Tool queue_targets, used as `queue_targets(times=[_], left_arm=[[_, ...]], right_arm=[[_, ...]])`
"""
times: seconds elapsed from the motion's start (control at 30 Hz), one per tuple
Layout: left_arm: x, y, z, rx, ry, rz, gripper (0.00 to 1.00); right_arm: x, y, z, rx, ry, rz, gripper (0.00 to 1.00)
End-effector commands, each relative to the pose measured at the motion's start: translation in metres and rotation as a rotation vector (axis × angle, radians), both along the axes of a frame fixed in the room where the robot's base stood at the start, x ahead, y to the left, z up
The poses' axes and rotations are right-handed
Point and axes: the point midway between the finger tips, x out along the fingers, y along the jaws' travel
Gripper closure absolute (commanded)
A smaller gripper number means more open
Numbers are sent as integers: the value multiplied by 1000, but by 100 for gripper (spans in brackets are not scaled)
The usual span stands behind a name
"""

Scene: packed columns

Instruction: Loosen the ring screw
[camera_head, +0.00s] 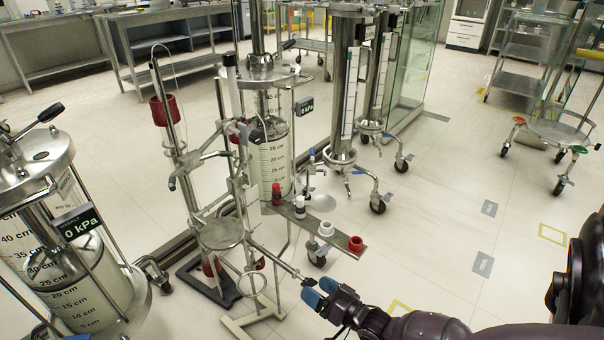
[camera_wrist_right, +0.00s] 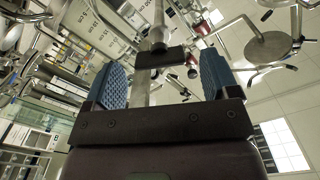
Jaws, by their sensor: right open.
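My right gripper (camera_head: 320,291) comes in from the lower right of the head view, low beside the ring stand. Its two blue-padded fingers are apart, and the right wrist view also shows this gripper (camera_wrist_right: 163,82) open. A thin metal rod (camera_head: 284,267) runs from the stand to a dark end close to the fingertips. In the wrist view a metal rod with a dark block (camera_wrist_right: 160,57) shows between the fingers; I cannot tell contact. A metal ring (camera_head: 251,284) sits low on the stand. I cannot single out the ring screw for certain. My left gripper is not in view.
A narrow shelf (camera_head: 340,240) with small red and white items lies above and behind the gripper. Glass columns with scales (camera_head: 272,160) stand behind. A pressure-display column (camera_head: 80,285) stands at the left. The floor to the right (camera_head: 440,230) is mostly free.

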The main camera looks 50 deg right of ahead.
Motion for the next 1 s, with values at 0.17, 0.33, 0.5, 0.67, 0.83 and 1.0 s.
queue_targets(times=[0.17, 0.33, 0.5, 0.67, 0.83, 1.0], left_arm=[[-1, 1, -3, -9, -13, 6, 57], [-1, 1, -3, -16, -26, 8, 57], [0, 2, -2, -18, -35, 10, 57], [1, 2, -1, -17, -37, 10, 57], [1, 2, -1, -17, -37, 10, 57], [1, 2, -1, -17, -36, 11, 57]], right_arm=[[27, 2, -3, 0, 3, 1, 19], [42, 3, -2, -1, 4, 0, 19], [48, 3, -1, 0, 2, 0, 19], [48, 4, -1, 0, 2, 0, 19], [48, 4, -1, -1, 2, 0, 34], [48, 4, -1, 0, 2, 0, 60]])
